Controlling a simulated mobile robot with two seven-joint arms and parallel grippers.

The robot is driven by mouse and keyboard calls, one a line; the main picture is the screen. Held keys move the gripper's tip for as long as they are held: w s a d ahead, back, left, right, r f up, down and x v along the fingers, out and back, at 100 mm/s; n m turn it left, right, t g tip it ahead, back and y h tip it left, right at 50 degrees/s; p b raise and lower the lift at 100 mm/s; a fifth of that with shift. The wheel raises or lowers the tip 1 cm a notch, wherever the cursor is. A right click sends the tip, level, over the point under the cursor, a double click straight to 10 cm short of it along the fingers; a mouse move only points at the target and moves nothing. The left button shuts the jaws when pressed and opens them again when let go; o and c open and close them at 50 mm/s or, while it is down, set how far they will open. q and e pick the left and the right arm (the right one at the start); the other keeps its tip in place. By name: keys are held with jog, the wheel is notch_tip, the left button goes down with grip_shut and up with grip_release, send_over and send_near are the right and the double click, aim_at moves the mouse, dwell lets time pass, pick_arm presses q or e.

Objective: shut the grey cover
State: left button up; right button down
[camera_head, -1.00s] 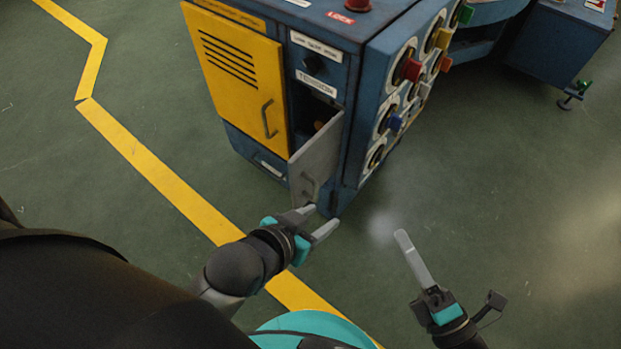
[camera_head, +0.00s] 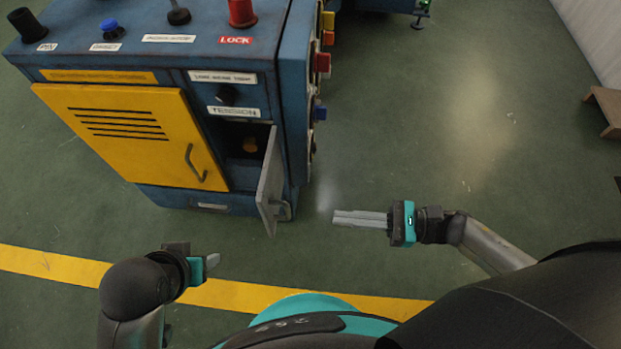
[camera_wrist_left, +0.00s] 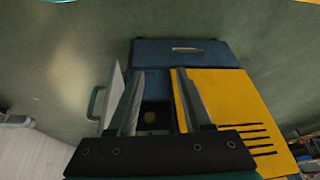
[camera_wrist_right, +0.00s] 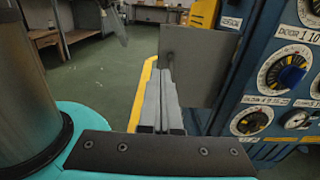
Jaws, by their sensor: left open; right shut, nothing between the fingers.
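The grey cover (camera_head: 270,185) stands open, swung outward at the right side of the dark compartment (camera_head: 242,148) under the TENSION label. In the right wrist view the cover (camera_wrist_right: 202,66) is a flat grey panel beyond the shut fingers (camera_wrist_right: 160,85). My left gripper (camera_head: 213,262) is open and empty, in front of the cabinet and left of the cover. In the left wrist view the cover (camera_wrist_left: 110,95) with its handle stands left of the fingers.
The yellow door (camera_head: 135,130) left of the compartment is shut, with a protruding handle (camera_head: 195,163). Dials (camera_wrist_right: 285,72) and coloured knobs line the blue cabinet's right side (camera_head: 296,90). Green floor (camera_head: 440,150) to the right is clear.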

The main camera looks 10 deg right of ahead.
jog(key=b, duration=0.1)
send_near(265, 211)
jog(key=x, duration=0.5)
jog(key=shift+w+a+f, duration=0.15)
jog(key=shift+a, duration=0.05)
jog(key=shift+w+a, duration=0.2)
jog(key=shift+a, duration=0.35)
pick_arm(q)
jog(key=shift+d+r+t, duration=0.2)
jog(key=shift+r+t, duration=0.1)
jog(key=shift+r, duration=0.8)
pick_arm(e)
jog(key=shift+a, duration=0.15)
